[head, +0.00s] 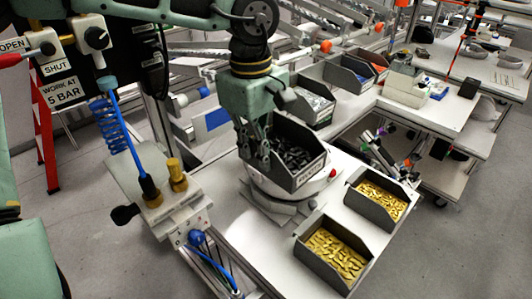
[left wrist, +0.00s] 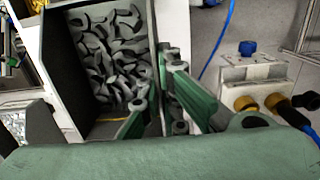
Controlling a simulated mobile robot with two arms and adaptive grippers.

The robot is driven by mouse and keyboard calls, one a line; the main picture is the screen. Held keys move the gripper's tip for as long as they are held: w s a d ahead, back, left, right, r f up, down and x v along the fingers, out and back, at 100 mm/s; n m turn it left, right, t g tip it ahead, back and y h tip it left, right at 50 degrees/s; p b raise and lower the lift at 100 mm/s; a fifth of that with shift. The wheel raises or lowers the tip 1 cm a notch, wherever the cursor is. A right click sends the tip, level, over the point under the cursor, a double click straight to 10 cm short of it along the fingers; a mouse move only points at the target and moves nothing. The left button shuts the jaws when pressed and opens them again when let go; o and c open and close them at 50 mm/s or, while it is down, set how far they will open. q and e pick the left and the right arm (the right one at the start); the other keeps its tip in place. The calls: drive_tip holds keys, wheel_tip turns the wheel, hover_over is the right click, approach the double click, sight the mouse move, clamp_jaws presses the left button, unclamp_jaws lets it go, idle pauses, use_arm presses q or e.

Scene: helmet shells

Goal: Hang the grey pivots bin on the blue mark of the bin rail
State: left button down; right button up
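The grey pivots bin (head: 309,171), full of dark grey curved parts, is over a round pale stand on the white bench. A label shows on its front. My left gripper (head: 262,155) reaches down at the bin's left edge. In the left wrist view the fingers (left wrist: 160,115) close on either side of the bin wall (left wrist: 143,25), with the parts inside to the left. I cannot tell whether the bin rests on the stand or hangs just above it. A blue patch (head: 217,118) shows on a pale rail behind, left of the bin. My right gripper is not in view.
Two grey bins of brass-coloured parts (head: 337,252) (head: 382,196) stand at the bench's right side. A pale fixture with brass fittings and a blue hose (head: 178,190) stands at the left. More bins (head: 313,105) are behind. A red button (head: 332,173) sits beside the stand.

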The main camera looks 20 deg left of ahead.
use_arm(q)
drive_tip(key=shift+w+f, duration=0.2)
drive_tip(key=shift+f, duration=0.3)
drive_tip(key=shift+w, duration=0.2)
drive_tip(key=shift+w+a, duration=0.25)
drive_tip(key=shift+a, duration=0.05)
drive_tip(key=shift+a+r, duration=0.1)
drive_tip(key=shift+a, duration=0.6)
drive_tip(key=shift+w+a+p, duration=0.55)
drive_tip(key=shift+a+p, duration=0.05)
drive_tip(key=shift+a, duration=0.3)
drive_tip(key=shift+w+a, duration=0.2)
drive_tip(key=shift+a, duration=0.5)
drive_tip(key=w+a+f+p, duration=0.2)
drive_tip(key=w+a, duration=0.1)
drive_tip(key=a, duration=0.4)
drive_tip(key=shift+w+a+f, duration=0.15)
drive_tip(key=shift+a+f, duration=0.1)
drive_tip(key=shift+a, duration=0.1)
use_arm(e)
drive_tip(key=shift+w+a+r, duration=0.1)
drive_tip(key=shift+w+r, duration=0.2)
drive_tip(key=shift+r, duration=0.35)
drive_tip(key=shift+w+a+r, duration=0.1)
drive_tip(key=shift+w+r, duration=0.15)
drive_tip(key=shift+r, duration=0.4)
